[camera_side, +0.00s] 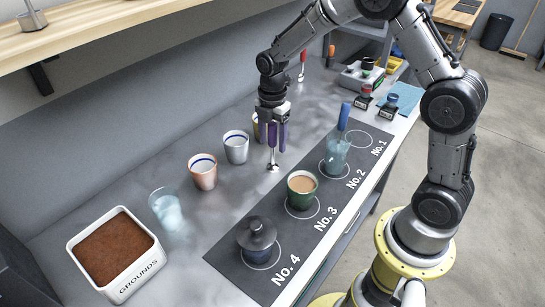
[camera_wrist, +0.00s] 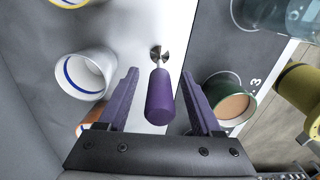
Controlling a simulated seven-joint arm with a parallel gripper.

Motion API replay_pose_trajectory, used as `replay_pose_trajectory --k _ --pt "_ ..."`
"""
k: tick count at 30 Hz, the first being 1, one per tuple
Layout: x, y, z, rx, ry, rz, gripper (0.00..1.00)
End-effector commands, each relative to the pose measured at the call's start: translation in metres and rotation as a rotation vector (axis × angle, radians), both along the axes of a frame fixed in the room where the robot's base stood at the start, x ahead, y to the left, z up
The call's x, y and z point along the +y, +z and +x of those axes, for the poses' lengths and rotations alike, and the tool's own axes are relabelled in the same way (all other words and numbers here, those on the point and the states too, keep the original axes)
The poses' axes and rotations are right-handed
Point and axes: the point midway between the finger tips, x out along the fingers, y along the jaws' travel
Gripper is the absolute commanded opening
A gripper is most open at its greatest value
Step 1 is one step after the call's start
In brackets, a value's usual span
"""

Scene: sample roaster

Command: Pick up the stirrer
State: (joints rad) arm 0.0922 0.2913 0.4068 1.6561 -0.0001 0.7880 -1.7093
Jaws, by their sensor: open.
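The stirrer (camera_side: 273,160) is upright near the mat's back edge, with a thin metal shaft and a small bladed metal foot low over the grey counter. In the wrist view its thick purple handle (camera_wrist: 160,97) is between the two purple fingers of my gripper (camera_wrist: 159,74), with a gap on each side. In the side view my gripper (camera_side: 277,143) points down around the handle, which the fingers mostly hide. My gripper is open and holds nothing.
Several cups, including a white one (camera_side: 236,147) and a copper one (camera_side: 203,171), stand to the left. On the dark numbered mat (camera_side: 222,257) are a green cup (camera_side: 302,192), a blue glass (camera_side: 336,154) and a lidded dark cup (camera_side: 257,240). A grounds box (camera_side: 142,281) stands front left.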

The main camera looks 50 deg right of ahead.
Motion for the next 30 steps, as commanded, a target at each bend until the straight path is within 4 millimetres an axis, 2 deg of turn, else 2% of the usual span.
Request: replay_pose_trajectory --k 5,6,15,17,30 --pt "-0.0002 -0.0003 0.0001 -0.001 0.0 0.0 0.66" --pt "-0.0002 -0.0002 0.0001 0.0 0.0 0.0 0.62" --pt "-0.0002 0.0001 0.0001 -0.001 -0.001 0.0 0.08" --pt "-0.0002 0.0002 0.0002 -0.001 -0.001 0.0 0.0" --pt "-0.0002 0.0013 0.0005 -0.002 0.0 0.0 0.0"
